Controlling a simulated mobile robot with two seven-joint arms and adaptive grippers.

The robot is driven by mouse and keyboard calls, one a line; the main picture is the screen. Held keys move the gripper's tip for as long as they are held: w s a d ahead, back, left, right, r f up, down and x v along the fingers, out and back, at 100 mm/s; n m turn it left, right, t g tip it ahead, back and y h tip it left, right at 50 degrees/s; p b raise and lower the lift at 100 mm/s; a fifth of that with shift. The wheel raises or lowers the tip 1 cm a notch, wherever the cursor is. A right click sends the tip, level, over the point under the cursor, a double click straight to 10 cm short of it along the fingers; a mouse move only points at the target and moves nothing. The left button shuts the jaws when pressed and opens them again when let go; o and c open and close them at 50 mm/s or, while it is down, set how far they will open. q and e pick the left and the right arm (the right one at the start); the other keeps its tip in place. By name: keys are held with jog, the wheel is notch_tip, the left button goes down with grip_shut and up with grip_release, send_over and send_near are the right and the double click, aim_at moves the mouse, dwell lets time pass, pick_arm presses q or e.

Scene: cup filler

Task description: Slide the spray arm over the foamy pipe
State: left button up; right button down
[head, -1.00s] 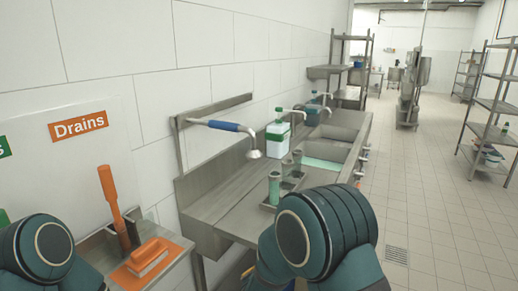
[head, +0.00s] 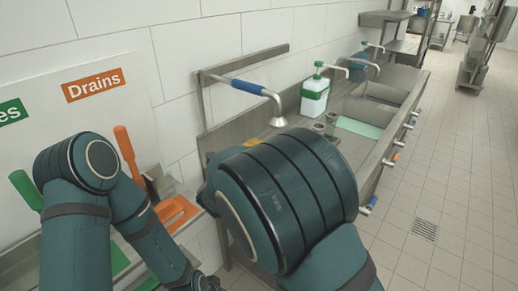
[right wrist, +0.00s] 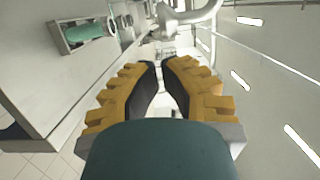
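The spray arm has a blue sleeve (head: 248,86) and a downturned metal spray head (head: 278,121). It reaches from the wall bracket over the steel counter in the head view, and its pale metal shows in the right wrist view (right wrist: 183,18). Upright pipes (head: 331,118) stand on the counter, partly hidden by my right arm. A green-filled pipe (right wrist: 88,32) shows in its tray in the right wrist view. My right gripper (right wrist: 160,64) is open and empty, pointing toward the spray arm with a narrow gap between its fingertips. My left arm hangs over the left counter; its fingers are out of view.
A white and green bottle (head: 316,92) stands behind the pipes. Sink basins (head: 388,93) lie farther along the counter. Orange tools (head: 127,155) and a green-handled tool (head: 27,190) are on the left counter.

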pick_arm(q)
jog(key=shift+r+p, duration=0.65)
jog(key=shift+r, duration=0.2)
pick_arm(e)
jog(key=x, duration=1)
jog(key=shift+w, duration=0.3)
jog(key=shift+d, duration=0.15)
